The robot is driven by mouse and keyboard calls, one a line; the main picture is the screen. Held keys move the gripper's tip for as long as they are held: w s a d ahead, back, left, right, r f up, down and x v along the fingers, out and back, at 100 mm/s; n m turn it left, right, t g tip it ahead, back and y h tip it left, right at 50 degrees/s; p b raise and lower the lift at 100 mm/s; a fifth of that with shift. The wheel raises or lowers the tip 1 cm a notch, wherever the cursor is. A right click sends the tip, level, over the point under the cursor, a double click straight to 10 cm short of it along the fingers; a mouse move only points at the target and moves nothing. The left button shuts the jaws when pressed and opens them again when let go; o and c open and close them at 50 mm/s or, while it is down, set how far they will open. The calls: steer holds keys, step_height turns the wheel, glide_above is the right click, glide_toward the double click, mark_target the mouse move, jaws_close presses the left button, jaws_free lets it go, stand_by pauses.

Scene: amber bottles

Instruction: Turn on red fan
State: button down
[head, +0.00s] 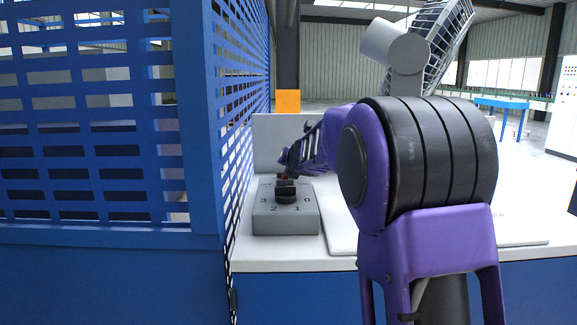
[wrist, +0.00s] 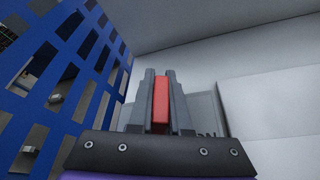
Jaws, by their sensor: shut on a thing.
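A grey control box (head: 285,221) with a black dial (head: 287,196) marked 0 to 3 stands on the white counter. My gripper (head: 288,170) reaches down to the back of the box, behind the dial. In the wrist view, my gripper is shut on a red piece (wrist: 161,105), with a grey finger on each side. Part of a grey surface with lettering (wrist: 206,134) shows behind the fingers. The lower end of the red piece is hidden. I cannot make out a red fan.
A blue slatted guard panel (head: 190,130) stands close on the left of the box, and its slats also show in the wrist view (wrist: 70,60). A white slab (head: 343,238) lies on the counter (head: 290,255) to the right. An orange block (head: 288,101) shows behind.

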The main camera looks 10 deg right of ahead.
steer(key=c, duration=0.9)
jaws_free()
steer(key=shift+o, duration=0.2)
